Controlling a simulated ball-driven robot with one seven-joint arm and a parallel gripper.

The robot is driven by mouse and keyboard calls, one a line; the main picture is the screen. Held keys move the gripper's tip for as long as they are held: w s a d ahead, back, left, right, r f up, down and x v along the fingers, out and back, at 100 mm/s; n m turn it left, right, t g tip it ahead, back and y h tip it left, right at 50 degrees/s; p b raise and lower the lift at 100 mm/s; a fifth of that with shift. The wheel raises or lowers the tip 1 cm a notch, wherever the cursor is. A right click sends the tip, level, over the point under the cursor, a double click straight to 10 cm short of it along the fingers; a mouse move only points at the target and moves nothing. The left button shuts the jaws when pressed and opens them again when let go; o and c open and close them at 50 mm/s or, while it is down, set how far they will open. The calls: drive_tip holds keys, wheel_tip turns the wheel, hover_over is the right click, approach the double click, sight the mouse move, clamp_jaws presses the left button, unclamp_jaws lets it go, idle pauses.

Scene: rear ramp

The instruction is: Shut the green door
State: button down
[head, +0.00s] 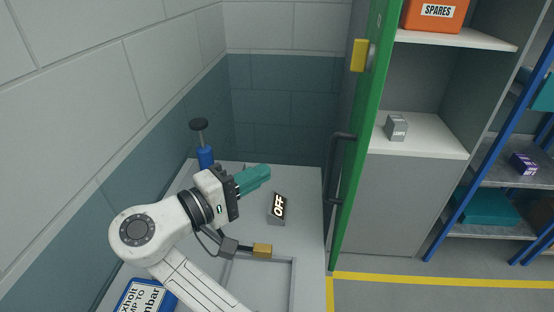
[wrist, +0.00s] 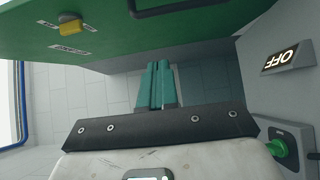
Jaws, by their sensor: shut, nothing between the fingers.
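The green door (head: 355,150) is seen nearly edge-on in the head view, standing open in front of the grey cabinet's left side. It has a black bar handle (head: 338,165) on its left face and a yellow latch piece (head: 359,55) higher up. In the wrist view the green door (wrist: 120,30) fills the top, with a yellow piece (wrist: 70,24) and part of the black handle (wrist: 180,6). My gripper (head: 268,172) has teal fingers, shut and empty, left of the door and apart from it in the head view. The fingers (wrist: 158,66) point toward the door in the wrist view.
A white cabinet top (head: 230,270) lies below my arm, with an OFF sign (head: 278,206), a yellow block (head: 262,250) and a blue post (head: 205,158). The open shelves hold an orange SPARES box (head: 436,14) and a grey box (head: 397,127). A blue rack (head: 490,150) stands at right.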

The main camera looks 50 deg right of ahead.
drive_tip(key=s+d, duration=0.4)
drive_tip(key=d, duration=0.8)
drive_tip(key=shift+d+f, duration=0.1)
